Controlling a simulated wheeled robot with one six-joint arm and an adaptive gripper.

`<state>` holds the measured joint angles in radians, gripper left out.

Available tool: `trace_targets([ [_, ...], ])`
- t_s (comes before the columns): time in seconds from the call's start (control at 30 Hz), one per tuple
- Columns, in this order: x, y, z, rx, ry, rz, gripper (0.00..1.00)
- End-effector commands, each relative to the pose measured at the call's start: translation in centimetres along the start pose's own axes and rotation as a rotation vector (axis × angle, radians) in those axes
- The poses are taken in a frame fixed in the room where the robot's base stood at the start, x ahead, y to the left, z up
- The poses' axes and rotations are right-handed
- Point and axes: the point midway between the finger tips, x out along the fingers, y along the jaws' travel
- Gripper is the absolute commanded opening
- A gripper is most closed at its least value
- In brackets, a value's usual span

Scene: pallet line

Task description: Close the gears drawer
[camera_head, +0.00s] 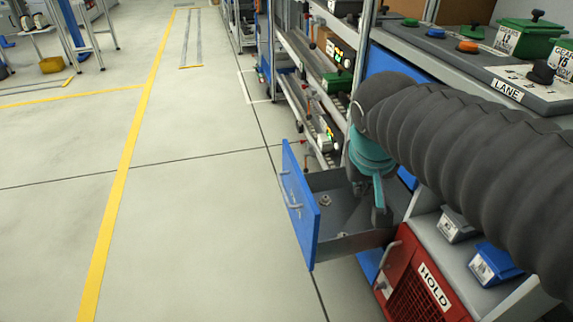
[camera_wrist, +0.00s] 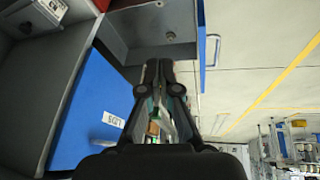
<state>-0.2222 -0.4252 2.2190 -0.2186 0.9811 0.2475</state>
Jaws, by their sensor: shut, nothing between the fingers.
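A drawer with a blue front (camera_head: 299,205) and a grey handle stands pulled out from the workstation. Small metal parts lie in its grey tray; the writing on its front is too small to read. In the wrist view the drawer's blue front (camera_wrist: 201,40) is at the top, with its handle to the right. My gripper (camera_head: 378,205) points down at the tray's right side in the head view, behind the front panel. Its fingers (camera_wrist: 158,65) are together and empty. I cannot tell whether they touch the drawer. My arm hides part of the workstation.
A blue panel labelled LIDS (camera_wrist: 95,110) is beside my gripper in the wrist view. The floor (camera_head: 210,220) left of the drawer is clear.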

Motion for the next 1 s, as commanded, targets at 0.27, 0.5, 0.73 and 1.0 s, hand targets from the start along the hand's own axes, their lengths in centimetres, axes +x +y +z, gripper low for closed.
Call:
trace_targets([
  [0.27, 3.6, -5.0, -6.8, -0.062, -0.019, 0.088, 0.0],
  [0.5, 7.0, -11.1, -11.8, -0.107, 0.003, 0.171, 0.0],
  [0.73, 10.2, -17.8, -15.1, -0.141, 0.051, 0.24, 0.0],
  [1.0, 11.8, -22.0, -16.5, -0.153, 0.091, 0.277, 0.0],
])
